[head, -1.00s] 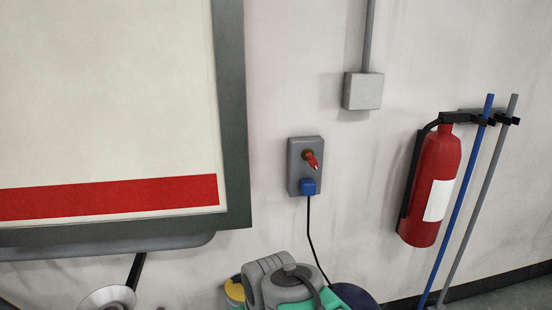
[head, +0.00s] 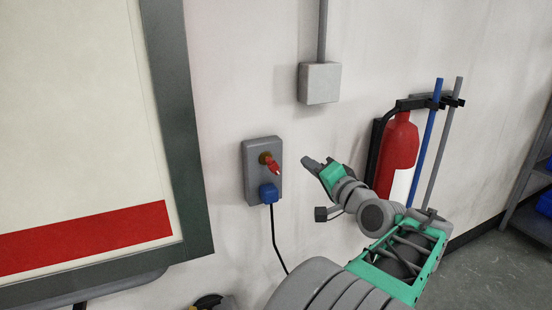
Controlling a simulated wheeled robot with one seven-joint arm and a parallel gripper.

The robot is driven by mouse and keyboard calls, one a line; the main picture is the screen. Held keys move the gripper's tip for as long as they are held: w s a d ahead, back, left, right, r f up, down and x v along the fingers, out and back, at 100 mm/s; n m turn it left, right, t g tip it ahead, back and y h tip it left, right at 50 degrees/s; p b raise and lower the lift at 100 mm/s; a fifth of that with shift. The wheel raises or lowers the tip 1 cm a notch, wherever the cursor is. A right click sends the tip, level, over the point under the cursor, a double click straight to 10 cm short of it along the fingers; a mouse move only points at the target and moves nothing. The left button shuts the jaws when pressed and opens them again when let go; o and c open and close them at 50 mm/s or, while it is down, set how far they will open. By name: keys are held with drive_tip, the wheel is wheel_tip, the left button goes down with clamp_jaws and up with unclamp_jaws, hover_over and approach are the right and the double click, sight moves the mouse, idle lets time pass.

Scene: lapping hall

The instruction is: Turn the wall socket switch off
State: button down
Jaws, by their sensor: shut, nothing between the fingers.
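The wall socket (head: 250,175) is a grey upright box on the wall, left of the middle in the head view. Its switch (head: 272,164) is a red lever on a brass-coloured round base, its tip pointing down and to the right. A blue plug (head: 268,193) sits in the socket below the switch, with a black cable hanging from it. My gripper (head: 308,163) is shut and empty, to the right of the switch and apart from it in the picture. Its fingers point left toward the socket. How far it stands from the wall is hard to tell.
A red fire extinguisher (head: 398,145) hangs at the right, partly behind my arm. A blue pole (head: 428,135) and a grey pole (head: 448,135) stand beside it. A grey junction box (head: 320,83) is above. A framed board (head: 75,130) fills the left.

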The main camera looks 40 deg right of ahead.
sight(273, 166)
drive_tip(key=w+f+p, duration=0.2)
drive_tip(key=w+p, duration=0.1)
drive_tip(key=w, duration=0.7)
drive_tip(key=shift+a, duration=0.45)
